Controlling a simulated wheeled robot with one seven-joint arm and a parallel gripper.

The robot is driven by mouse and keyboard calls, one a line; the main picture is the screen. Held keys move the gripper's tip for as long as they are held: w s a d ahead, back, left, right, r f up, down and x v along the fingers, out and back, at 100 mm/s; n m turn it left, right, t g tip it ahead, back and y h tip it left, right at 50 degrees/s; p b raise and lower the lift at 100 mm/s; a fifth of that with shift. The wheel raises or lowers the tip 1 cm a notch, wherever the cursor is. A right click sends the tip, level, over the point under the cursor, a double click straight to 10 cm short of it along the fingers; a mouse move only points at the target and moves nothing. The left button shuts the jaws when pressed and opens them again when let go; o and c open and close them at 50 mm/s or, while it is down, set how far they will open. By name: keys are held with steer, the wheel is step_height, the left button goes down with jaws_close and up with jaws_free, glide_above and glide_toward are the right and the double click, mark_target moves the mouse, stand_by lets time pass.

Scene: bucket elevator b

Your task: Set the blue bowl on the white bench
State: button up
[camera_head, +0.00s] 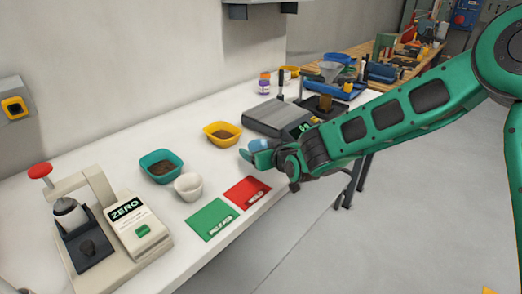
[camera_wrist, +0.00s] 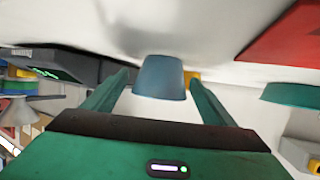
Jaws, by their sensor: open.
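The blue bowl (camera_wrist: 160,78) shows between the two open fingers of my gripper (camera_wrist: 160,88) in the wrist view. That view looks inverted, and the bowl's narrow base appears to meet the white surface, with a shadow beside it. In the head view the bowl (camera_head: 258,145) is at the tip of my gripper (camera_head: 262,155), partly hidden by it. It is over the white bench (camera_head: 150,115), between the yellow bowl and the red card. Whether either finger touches the bowl I cannot tell.
A teal bowl (camera_head: 161,166), a white cup (camera_head: 188,187) and a yellow bowl (camera_head: 222,134) stand nearby. Green (camera_head: 212,219) and red (camera_head: 247,191) cards lie at the front edge. A grey scale (camera_head: 275,117) stands behind my gripper; a press (camera_head: 105,225) is at left.

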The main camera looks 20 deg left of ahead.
steer(key=v, duration=1.2)
steer(key=shift+d, duration=0.15)
steer(key=w+d+f+m+h, duration=0.1)
steer(key=w+d+h, duration=0.15)
steer(key=d, duration=0.65)
steer(key=w+d+f+m+h, duration=0.1)
steer(key=w+d+h, duration=0.15)
steer(key=d, duration=0.65)
steer(key=s+d+r+m+g+h, duration=0.1)
steer(key=s+d+m+g+h, duration=0.2)
steer(key=d, duration=1)
steer(key=s+d+m+h, duration=0.3)
steer(key=s+d, duration=0.1)
steer(key=d, duration=1)
steer(key=s+d+m+g+y, duration=0.1)
steer(key=s+d+m+g, duration=0.2)
steer(key=s, duration=1)
steer(key=s+d+r+m+g, duration=0.1)
steer(key=s+d+m+g, duration=0.2)
steer(key=s+d, duration=0.6)
steer(key=s+m, duration=0.1)
steer(key=s, duration=0.4)
steer(key=shift+r+y, duration=0.3)
steer(key=shift+y, duration=0.1)
steer(key=shift+d, duration=0.1)
